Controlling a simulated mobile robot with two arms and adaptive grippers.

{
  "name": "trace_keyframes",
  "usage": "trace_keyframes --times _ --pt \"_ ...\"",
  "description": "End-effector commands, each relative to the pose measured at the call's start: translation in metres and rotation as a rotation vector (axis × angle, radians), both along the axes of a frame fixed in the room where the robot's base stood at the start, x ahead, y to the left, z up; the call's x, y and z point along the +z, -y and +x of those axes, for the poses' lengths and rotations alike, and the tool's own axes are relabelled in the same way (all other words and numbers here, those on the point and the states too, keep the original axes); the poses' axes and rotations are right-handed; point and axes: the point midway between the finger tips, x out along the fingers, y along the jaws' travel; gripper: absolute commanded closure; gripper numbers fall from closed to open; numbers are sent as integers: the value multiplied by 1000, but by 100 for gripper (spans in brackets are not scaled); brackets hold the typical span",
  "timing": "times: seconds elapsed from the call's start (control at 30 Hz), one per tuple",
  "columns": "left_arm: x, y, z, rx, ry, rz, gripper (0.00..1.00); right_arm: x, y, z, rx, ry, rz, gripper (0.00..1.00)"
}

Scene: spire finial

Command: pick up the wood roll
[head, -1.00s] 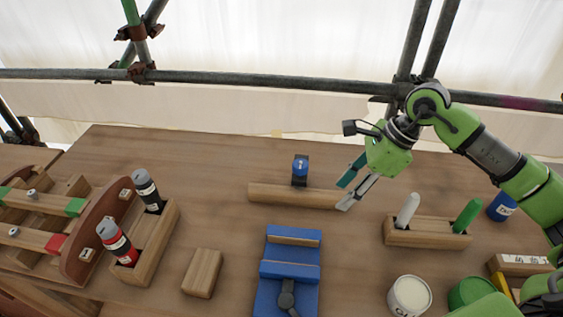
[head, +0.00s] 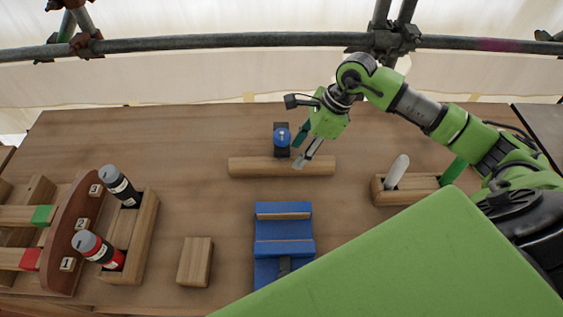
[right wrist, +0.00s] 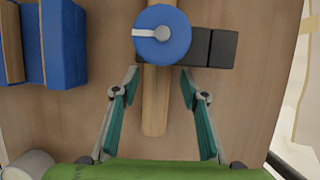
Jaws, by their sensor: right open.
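The wood roll (head: 245,167) is a long light-brown cylinder lying sideways across the middle of the table. My right gripper (head: 301,150) is open and empty above the right half of the roll. In the right wrist view its green-padded fingers (right wrist: 160,75) stand apart, one on each side of the roll, with gaps showing. My left gripper is not in view.
A dark fixture with a blue disc (head: 282,138) stands just behind the roll. A blue cradle (head: 284,232) is in front, with a wooden block (head: 195,262) to its left. Two bottles stand in a wooden rack (head: 140,240). Another rack (head: 405,190) is at the right.

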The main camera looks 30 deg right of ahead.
Motion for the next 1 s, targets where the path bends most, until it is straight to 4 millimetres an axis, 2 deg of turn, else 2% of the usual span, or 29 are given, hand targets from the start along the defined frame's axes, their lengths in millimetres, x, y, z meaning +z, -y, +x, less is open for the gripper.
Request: trace_keyframes --times 0.13,0.33,0.63,0.77,0.8,1.0 --pt "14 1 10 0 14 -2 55 -14 -8 0 1 -6 4 60" --pt "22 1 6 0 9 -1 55 -41 -17 5 0 -3 1 60" --pt "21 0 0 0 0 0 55 -47 -19 6 1 0 0 60" --pt "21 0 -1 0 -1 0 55 -47 -19 6 0 -1 0 94" --pt "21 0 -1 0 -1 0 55 -47 -19 6 0 -1 0 96" --pt "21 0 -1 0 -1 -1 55 -46 -19 6 1 1 1 96"
